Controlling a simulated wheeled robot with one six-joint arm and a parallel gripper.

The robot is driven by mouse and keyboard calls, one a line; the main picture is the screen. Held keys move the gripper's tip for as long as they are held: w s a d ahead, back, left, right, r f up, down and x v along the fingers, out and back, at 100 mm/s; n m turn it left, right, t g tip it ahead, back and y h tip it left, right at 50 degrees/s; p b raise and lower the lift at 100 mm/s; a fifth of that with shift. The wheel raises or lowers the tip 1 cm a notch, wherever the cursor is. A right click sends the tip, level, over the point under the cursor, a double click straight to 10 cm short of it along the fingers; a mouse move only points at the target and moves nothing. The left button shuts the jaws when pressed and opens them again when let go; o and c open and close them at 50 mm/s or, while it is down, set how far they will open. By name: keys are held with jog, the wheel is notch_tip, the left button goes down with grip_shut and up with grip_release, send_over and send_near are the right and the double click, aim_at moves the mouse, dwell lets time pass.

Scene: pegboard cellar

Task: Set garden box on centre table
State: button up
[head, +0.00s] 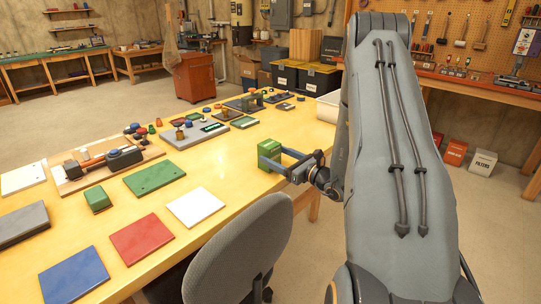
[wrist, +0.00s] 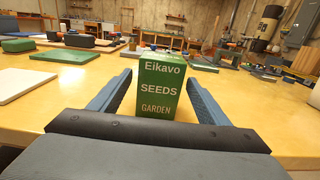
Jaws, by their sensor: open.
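The garden box is a green box (wrist: 160,88) whose label reads "Eikavo SEEDS GARDEN". It stands upright near the edge of the long yellow table (head: 240,180). It also shows in the head view (head: 269,153). My gripper (wrist: 158,85) is open, with one finger on each side of the box. In the head view my gripper (head: 287,160) reaches the box from the right.
A white tile (head: 195,206), a red tile (head: 142,239) and a blue tile (head: 75,277) lie on the table. A grey chair (head: 240,250) stands against the near edge.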

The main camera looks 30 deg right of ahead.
jog(key=b+v, duration=0.1)
jog(key=v, duration=0.8)
jog(key=shift+r, duration=0.15)
